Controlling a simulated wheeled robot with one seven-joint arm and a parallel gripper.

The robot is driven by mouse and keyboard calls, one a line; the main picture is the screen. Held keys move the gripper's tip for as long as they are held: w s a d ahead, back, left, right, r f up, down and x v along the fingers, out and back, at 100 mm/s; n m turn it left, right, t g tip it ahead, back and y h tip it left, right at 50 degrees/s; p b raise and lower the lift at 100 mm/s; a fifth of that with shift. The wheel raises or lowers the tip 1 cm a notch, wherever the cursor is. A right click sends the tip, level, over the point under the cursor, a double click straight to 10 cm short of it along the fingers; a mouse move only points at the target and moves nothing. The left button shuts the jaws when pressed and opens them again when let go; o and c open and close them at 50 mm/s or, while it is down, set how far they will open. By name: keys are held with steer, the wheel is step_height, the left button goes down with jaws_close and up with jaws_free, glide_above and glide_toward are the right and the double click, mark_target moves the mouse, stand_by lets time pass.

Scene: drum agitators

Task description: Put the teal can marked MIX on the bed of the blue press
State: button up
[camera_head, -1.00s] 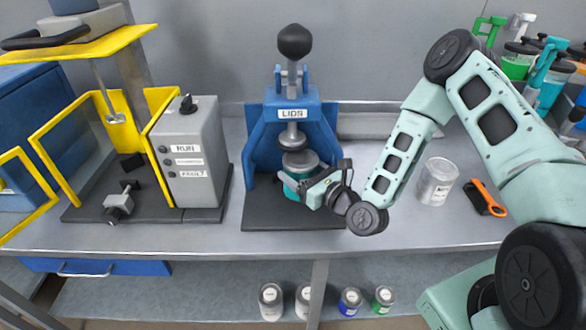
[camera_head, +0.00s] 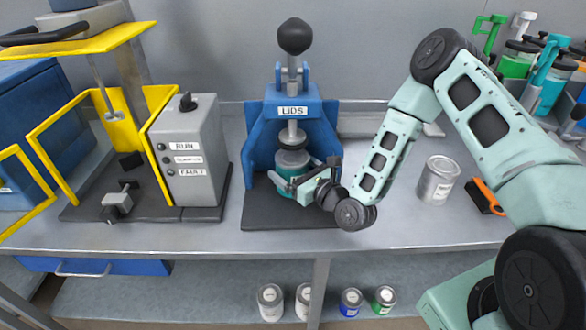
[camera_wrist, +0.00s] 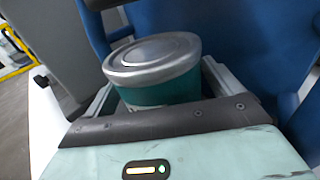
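The teal can (camera_head: 291,161) with a grey metal lid stands upright under the ram of the blue press (camera_head: 259,138), which is labelled LIDS. It appears to rest on the press's black bed (camera_head: 275,218); its lower front is partly hidden by my gripper. The can also shows in the wrist view (camera_wrist: 155,92), between my two fingers. The MIX marking is not readable. My gripper (camera_head: 290,184) reaches in from the right at low height. Its fingers look spread on either side of the can, with a small gap at the right finger in the wrist view.
A grey control box (camera_head: 190,150) and yellow-guarded machine (camera_head: 102,128) stand left of the press. A plain metal can (camera_head: 438,180) and an orange-handled tool (camera_head: 486,196) are on the bench at right. Several small cans sit on the shelf below.

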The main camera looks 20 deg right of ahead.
steer(key=shift+r, duration=0.15)
steer(key=shift+s+d, duration=0.1)
steer(key=shift+s, duration=0.15)
steer(key=b+v, duration=0.2)
steer(key=v, duration=0.9)
steer(key=shift+s, duration=0.25)
steer(key=shift+d, duration=0.1)
